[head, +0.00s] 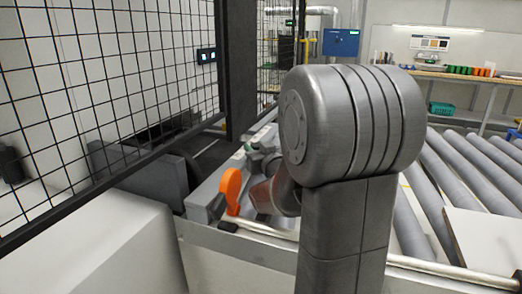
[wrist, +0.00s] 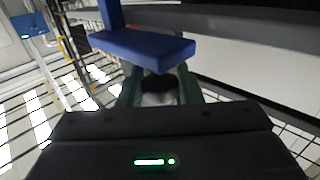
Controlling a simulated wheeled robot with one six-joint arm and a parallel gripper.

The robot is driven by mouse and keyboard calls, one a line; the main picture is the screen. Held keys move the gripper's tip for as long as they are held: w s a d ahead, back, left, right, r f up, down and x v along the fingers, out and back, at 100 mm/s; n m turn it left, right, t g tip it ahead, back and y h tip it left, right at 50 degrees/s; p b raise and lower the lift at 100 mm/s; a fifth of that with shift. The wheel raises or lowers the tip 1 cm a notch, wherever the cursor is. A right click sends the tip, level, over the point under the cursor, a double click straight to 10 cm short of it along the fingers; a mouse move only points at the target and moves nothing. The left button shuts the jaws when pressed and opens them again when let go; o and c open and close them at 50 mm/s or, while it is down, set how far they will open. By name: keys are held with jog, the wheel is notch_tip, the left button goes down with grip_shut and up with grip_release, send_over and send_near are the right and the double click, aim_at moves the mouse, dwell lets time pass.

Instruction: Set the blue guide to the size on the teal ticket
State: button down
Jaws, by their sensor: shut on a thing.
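The blue guide (wrist: 145,48), an upright plate with a flat block, shows in the wrist view just beyond my gripper. My gripper (wrist: 158,86) has its two dark green fingers on either side of a dark round knob (wrist: 157,97) under the blue block. The fingers are shut on this part, which appears to belong to the guide. In the head view my arm blocks the gripper and the guide. I cannot make out the teal ticket or any size on it.
An orange paddle-shaped part (head: 230,188) stands on the machine's near edge, left of my arm. A black mesh fence (head: 95,95) runs along the left. Grey rollers (head: 455,175) lie right, with a pale panel (head: 482,240) on them. A workbench (head: 455,76) stands behind.

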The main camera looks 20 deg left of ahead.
jog(key=shift+s, duration=0.35)
jog(key=c, duration=1.1)
grip_release()
jog(key=shift+o, duration=0.2)
jog(key=shift+d, duration=0.15)
jog(key=v, duration=0.7)
